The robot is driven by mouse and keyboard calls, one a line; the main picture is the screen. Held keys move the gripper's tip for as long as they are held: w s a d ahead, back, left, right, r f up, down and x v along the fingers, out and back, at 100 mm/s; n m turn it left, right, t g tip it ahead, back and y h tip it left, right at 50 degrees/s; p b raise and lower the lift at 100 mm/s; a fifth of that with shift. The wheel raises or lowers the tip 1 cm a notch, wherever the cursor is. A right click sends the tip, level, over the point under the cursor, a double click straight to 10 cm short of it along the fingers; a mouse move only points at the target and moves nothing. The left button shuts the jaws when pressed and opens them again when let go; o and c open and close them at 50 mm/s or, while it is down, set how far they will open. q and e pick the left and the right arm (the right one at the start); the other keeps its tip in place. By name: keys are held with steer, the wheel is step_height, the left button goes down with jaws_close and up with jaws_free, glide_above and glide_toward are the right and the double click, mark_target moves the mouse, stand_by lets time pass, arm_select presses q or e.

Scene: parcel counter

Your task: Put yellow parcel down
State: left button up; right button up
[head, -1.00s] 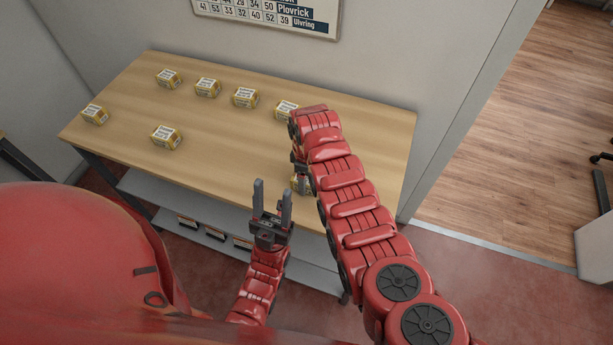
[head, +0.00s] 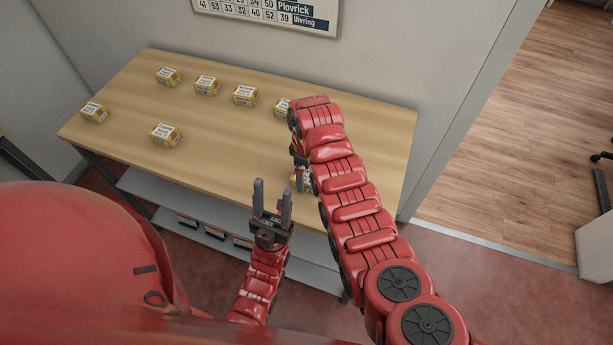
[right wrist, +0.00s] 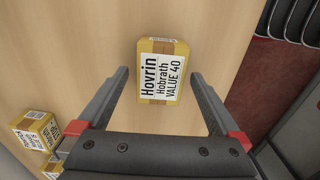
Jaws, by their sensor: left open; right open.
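A yellow parcel (right wrist: 144,98) labelled "Hovrin Hobrath VALUE 40" rests on the wooden table in the right wrist view. It lies between the two fingers of my right gripper (right wrist: 160,73), with a gap on either side. In the head view the parcel (head: 294,184) is mostly hidden by my right gripper (head: 302,182), close to the table's front edge. My right gripper is open. My left gripper (head: 272,190) is open and empty, in front of the table's front edge, fingers pointing up in the picture.
The table (head: 230,150) carries several other yellow parcels, such as one at front left (head: 166,135) and one partly behind my right arm (head: 282,107). Two parcels (right wrist: 38,130) show at the lower left of the right wrist view. A grey shelf (head: 150,190) is below.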

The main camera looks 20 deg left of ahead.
mark_target(307, 175)
step_height(307, 175, up, 3)
steer(key=shift+w+r+b, duration=0.1)
steer(key=shift+b, duration=0.6)
step_height(307, 175, up, 7)
steer(key=p, duration=0.3)
steer(key=shift+f, duration=0.2)
